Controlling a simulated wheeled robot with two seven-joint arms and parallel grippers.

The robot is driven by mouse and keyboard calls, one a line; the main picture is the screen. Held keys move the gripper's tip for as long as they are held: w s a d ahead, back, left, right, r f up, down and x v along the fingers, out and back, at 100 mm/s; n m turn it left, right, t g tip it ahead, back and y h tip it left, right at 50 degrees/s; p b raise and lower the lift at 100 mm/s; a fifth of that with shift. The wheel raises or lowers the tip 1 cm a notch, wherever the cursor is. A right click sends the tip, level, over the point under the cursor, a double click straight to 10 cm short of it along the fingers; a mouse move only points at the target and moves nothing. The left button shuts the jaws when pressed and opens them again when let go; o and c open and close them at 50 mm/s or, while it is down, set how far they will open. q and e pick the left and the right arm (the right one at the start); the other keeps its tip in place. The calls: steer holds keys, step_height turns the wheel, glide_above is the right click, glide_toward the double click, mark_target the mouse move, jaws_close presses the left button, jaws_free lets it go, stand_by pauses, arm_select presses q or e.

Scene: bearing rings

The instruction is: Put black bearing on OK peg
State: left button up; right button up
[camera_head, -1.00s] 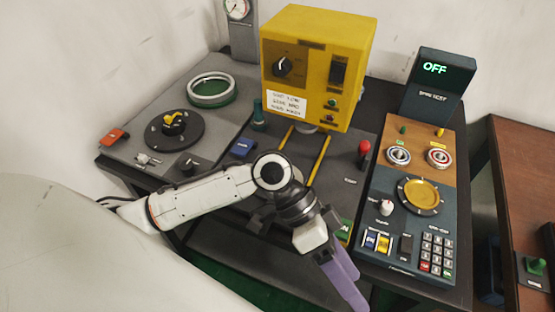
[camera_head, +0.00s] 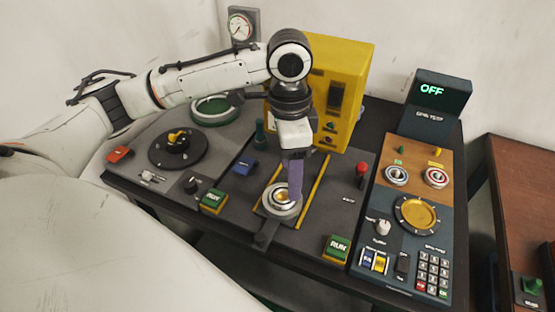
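My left gripper (camera_head: 294,192) comes down from above, with its purple fingers pointing at a silver ring-shaped bearing (camera_head: 281,209). The bearing sits on the dark deck between two yellow rails. The fingertips overlap its right part; I cannot tell whether they touch it, or whether they are open or shut. Two more bearings are on the wooden panel at right: one with a dark ring (camera_head: 397,176) and one with a red ring (camera_head: 436,177). A green peg (camera_head: 401,150) and a yellow peg (camera_head: 438,152) stand behind them. The OK label is not readable. My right gripper is not in view.
The yellow machine box (camera_head: 350,60) stands behind my gripper. The dark display (camera_head: 433,95) reads OFF. A gold dish (camera_head: 417,214) and a keypad (camera_head: 433,270) are at right. A green RUN button (camera_head: 337,248) and a red-topped lever (camera_head: 362,170) are near the rails.

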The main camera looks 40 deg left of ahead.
arm_select(q)
steer(key=a, duration=0.2)
steer(key=b, duration=0.7)
glide_above(282, 199)
steer(key=shift+y, duration=0.3)
step_height(282, 199, down, 5)
steer(key=shift+d+r, duration=0.1)
steer(key=shift+r, duration=0.1)
steer(key=shift+f, duration=1.25)
